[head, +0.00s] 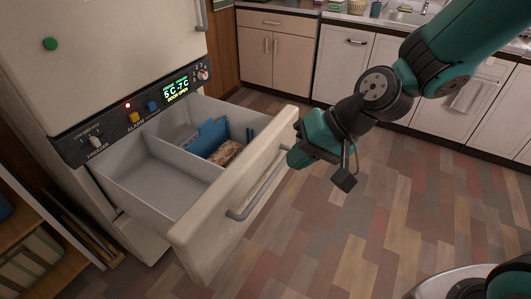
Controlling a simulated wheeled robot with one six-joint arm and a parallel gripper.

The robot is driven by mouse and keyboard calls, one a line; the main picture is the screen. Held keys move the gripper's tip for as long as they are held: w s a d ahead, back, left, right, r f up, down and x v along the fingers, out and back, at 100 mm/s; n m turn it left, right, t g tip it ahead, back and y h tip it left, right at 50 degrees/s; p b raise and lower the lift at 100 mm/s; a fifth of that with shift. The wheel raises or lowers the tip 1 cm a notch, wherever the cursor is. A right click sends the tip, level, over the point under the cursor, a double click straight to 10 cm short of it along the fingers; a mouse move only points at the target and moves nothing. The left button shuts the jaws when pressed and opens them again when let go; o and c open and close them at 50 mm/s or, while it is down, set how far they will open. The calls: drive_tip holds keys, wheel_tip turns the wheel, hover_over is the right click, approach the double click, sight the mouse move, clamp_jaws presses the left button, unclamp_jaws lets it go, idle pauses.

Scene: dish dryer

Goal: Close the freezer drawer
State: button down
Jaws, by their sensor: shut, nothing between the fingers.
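The freezer drawer (207,238) is pulled well out of the white fridge-freezer at the left. Its front panel carries a grey bar handle (262,186). Inside are a divider, a blue item (207,137) and a brown patterned package (226,153); the near compartment looks empty.
A control panel (135,113) with a lit display sits above the drawer. Kitchen cabinets (342,68) and a sink (405,17) line the back. An open shelf (30,262) stands at lower left. The patterned floor (375,215) right of the drawer is clear.

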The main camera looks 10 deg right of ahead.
drive_tip(key=w+d+f+m+t+p, duration=0.3)
drive_tip(key=w+d+f+m, duration=0.1)
drive_tip(key=w+f+m, duration=0.4)
approach(254, 165)
drive_tip(key=shift+t, duration=0.3)
drive_tip(key=x, duration=0.6)
drive_tip(key=shift+s+d+f, duration=0.1)
drive_tip(key=shift+s+f, duration=0.3)
drive_tip(key=shift+w+a, duration=0.3)
drive_tip(key=shift+a, duration=0.05)
drive_tip(key=shift+w, duration=0.1)
